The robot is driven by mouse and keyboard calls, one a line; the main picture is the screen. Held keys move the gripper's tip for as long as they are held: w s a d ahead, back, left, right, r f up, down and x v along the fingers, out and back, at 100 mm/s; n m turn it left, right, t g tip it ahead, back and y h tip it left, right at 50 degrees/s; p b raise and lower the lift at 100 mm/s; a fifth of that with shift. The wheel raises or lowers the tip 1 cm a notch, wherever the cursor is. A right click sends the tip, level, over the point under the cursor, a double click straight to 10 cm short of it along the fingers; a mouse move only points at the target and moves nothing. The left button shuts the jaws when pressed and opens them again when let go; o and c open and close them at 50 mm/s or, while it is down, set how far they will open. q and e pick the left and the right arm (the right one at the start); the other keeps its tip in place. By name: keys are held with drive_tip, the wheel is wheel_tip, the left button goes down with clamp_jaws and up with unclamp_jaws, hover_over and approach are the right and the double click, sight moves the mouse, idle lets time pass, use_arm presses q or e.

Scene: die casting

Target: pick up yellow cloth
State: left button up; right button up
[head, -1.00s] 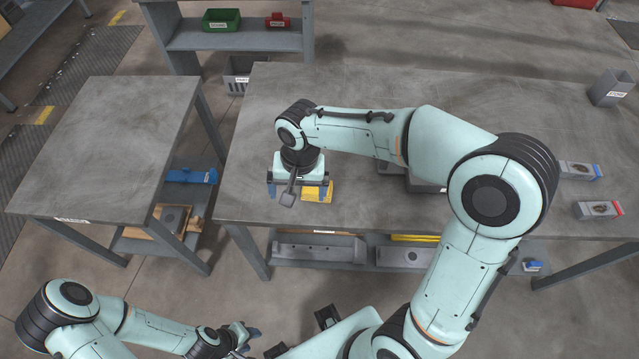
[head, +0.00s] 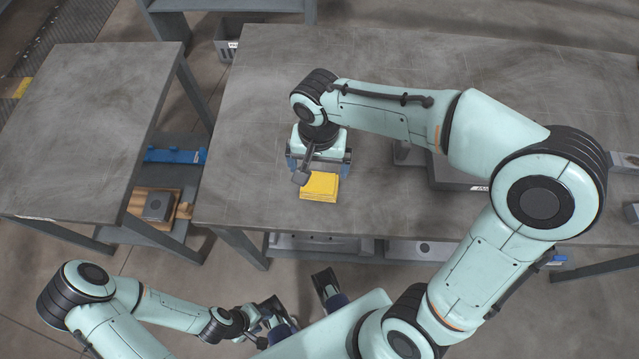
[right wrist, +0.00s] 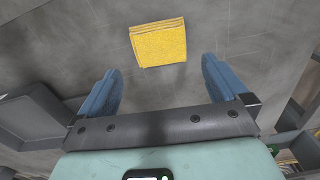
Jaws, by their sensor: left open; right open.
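The yellow cloth (head: 320,187) lies folded flat on the grey worktable, close to its front edge. In the right wrist view the cloth (right wrist: 158,43) lies ahead of the fingertips, roughly centred between them and not touched. My right gripper (head: 318,170) is over the table just behind the cloth in the head view. In the right wrist view its two blue fingers (right wrist: 158,85) are spread wide with nothing between them. My left gripper (head: 262,326) is low in front of the table, away from the cloth; it is small and partly hidden.
The worktable (head: 250,110) is bare around the cloth on the left. A side table (head: 80,120) stands at left, empty on top. A shelf under the worktable holds grey parts (head: 330,243).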

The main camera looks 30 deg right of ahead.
sight(319, 183)
wheel_tip(319, 183, down, 9)
drive_tip(key=shift+r+b, duration=0.2)
drive_tip(key=shift+b, duration=0.4)
drive_tip(key=c, duration=0.7)
